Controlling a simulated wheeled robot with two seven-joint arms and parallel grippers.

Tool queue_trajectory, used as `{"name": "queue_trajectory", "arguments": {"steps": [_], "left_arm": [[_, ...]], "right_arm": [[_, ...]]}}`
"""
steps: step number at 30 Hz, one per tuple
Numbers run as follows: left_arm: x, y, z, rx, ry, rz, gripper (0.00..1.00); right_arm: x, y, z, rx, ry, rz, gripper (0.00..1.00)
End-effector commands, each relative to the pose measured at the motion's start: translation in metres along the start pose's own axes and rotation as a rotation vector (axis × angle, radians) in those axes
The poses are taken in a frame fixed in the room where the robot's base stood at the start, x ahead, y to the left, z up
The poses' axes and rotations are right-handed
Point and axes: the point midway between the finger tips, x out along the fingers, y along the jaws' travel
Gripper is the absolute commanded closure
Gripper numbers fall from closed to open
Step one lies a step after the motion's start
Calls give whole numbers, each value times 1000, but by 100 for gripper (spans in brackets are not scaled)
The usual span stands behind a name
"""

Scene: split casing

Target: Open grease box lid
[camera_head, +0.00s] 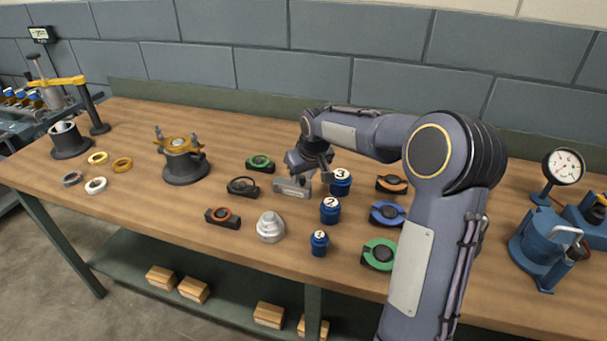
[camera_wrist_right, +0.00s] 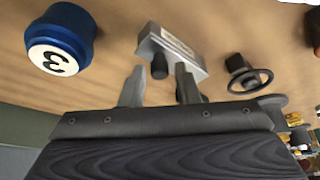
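The grease box is most likely the small grey block with a pale label (camera_head: 293,188), on the wooden table in the middle of the head view. In the right wrist view the grey box (camera_wrist_right: 190,56) lies just beyond my fingertips, with a dark round knob (camera_wrist_right: 160,66) on its near side. My right gripper (camera_wrist_right: 159,72) is open, with its two fingers apart and the knob showing between the tips. I cannot tell whether the fingers touch it. In the head view the right gripper (camera_head: 312,170) is just above and behind the box. My left gripper is not in view.
Blue numbered canisters stand close by: number 3 (camera_head: 340,182), number 2 (camera_head: 330,210) and a smaller one (camera_head: 319,243). A black ring part (camera_head: 242,187) and a green ring part (camera_head: 260,163) lie left of the box. A stepped silver part (camera_head: 270,227) stands in front.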

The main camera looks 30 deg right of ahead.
Motion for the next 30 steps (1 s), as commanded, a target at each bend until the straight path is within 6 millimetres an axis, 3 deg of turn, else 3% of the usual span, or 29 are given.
{"name": "queue_trajectory", "arguments": {"steps": [1,6,20,30], "left_arm": [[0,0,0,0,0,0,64],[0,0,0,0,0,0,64],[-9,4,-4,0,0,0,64],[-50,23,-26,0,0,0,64]], "right_arm": [[0,0,0,0,0,0,78],[0,0,0,0,0,0,100],[-5,-2,-3,-11,-25,21,100],[-23,-11,-16,-73,-175,161,100]]}}
